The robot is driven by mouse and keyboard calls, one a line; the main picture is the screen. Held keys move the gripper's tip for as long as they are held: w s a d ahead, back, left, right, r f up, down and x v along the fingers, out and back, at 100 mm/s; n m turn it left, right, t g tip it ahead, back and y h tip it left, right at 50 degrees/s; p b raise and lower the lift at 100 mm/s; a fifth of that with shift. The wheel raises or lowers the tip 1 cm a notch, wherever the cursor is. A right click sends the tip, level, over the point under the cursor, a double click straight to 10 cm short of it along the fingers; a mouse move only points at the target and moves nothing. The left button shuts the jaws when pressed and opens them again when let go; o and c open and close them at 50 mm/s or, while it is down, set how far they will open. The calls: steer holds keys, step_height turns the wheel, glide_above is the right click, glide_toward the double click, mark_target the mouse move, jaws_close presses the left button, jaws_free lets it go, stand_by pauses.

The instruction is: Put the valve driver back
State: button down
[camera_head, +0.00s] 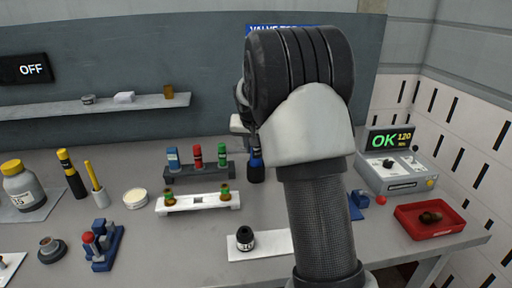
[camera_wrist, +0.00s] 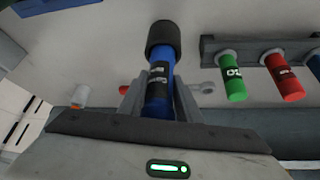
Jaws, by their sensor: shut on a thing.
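My gripper (camera_wrist: 160,100) is shut on a blue driver with a black end and a dark label band. The blue driver (camera_wrist: 158,88) stands out between the fingers in the wrist view. In the head view the blue driver (camera_head: 256,169) hangs with its black end down, just right of the dark tool rack (camera_head: 205,175), partly hidden by my wrist. The rack (camera_wrist: 252,41) also shows at the right in the wrist view, apart from the held driver.
A white holder (camera_head: 198,203) with two green-and-brown pieces stands before the rack. A black bottle (camera_head: 245,239) stands on a white plate. A grey device (camera_head: 397,174) has a screen reading OK 120. A red tray (camera_head: 429,220) is at right. My arm hides the table's middle.

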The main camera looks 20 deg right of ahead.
steer(key=shift+f+b, duration=0.7)
steer(key=shift+f, duration=0.2)
steer(key=c, duration=1.3)
jaws_free()
steer(key=shift+c, duration=0.2)
steer(key=shift+o, duration=0.7)
steer(key=shift+f, duration=0.2)
step_height(320, 180, up, 6)
steer(key=p, duration=0.4)
steer(key=shift+r, duration=0.1)
